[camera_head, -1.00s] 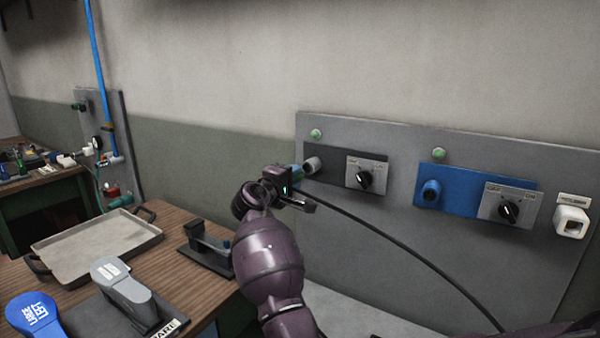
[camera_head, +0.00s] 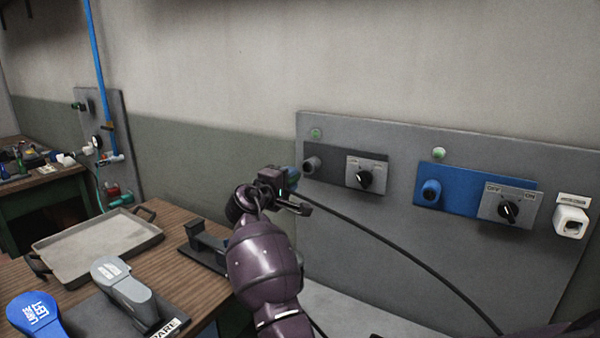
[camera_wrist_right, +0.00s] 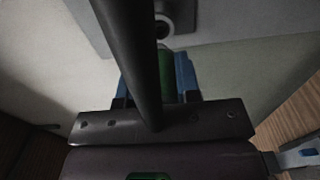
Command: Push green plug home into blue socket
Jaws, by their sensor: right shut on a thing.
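My right gripper (camera_head: 290,183) is shut on the green plug (camera_wrist_right: 166,72), which shows between its blue fingers in the right wrist view. In the head view the plug is mostly hidden by the gripper. A black cable (camera_head: 400,250) runs from the gripper down to the right. The blue socket (camera_head: 431,192) sticks out of a blue plate on the wall panel, well to the right of the gripper. A dark grey socket (camera_head: 312,165) is just beyond the fingers; it also shows ahead of the plug in the right wrist view (camera_wrist_right: 165,24). My left gripper is not in view.
The grey wall panel (camera_head: 400,153) carries a knob (camera_head: 364,179) beside the grey socket and another (camera_head: 508,211) beside the blue one. A white box (camera_head: 571,221) is at far right. A wooden table (camera_head: 190,285) with a tray (camera_head: 97,247) stands at left.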

